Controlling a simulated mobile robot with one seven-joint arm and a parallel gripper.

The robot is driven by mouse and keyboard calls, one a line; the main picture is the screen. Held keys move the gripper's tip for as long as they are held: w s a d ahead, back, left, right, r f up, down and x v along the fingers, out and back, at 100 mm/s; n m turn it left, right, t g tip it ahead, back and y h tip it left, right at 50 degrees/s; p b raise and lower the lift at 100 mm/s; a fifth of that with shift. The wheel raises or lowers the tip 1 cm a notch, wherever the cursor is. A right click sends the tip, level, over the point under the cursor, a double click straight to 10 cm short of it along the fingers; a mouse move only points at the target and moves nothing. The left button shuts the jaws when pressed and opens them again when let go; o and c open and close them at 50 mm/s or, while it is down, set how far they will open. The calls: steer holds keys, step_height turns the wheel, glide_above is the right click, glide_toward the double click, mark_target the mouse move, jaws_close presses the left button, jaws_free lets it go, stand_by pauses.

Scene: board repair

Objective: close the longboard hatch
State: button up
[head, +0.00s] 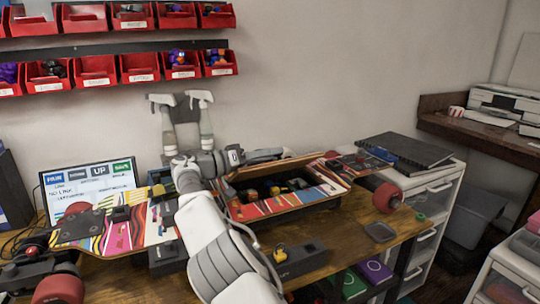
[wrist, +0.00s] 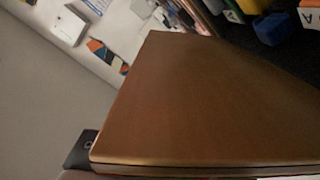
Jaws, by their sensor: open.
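The longboard (head: 120,228) lies across the workbench, its deck striped in many colours, with red wheels at both ends. Its middle compartment is open and holds small dark and yellow items. The hatch (head: 278,164) is raised along the compartment's far edge, its brown wooden edge showing in the head view. In the wrist view the hatch's plain brown face (wrist: 200,105) fills most of the picture, very close. My gripper (head: 266,155) is open behind the raised hatch, near its upper left edge. The fingertips are partly hidden, and I cannot tell whether they touch it.
A lit screen (head: 88,186) stands at the left. A yellow and black tool (head: 290,258) lies at the bench's front edge. A black notebook (head: 405,151) rests on the white drawers at the right. Red bins (head: 96,68) hang on the wall.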

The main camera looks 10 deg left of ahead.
steer(key=shift+o, duration=1)
step_height(320, 180, up, 4)
steer(key=shift+r+p, duration=0.2)
steer(key=shift+p, duration=1)
steer(key=shift+s+d+b, duration=0.1)
steer(key=shift+d+b, duration=0.25)
steer(key=shift+s+d+r, duration=0.1)
steer(key=shift+d+r, duration=0.3)
steer(key=shift+d, duration=0.25)
steer(key=s+d+r, duration=0.1)
steer(key=d+r, duration=0.4)
steer(key=d, duration=0.4)
steer(key=shift+s+d+r, duration=0.25)
steer(key=shift+s+r, duration=0.05)
steer(key=shift+r, duration=0.1)
steer(key=shift+c, duration=0.2)
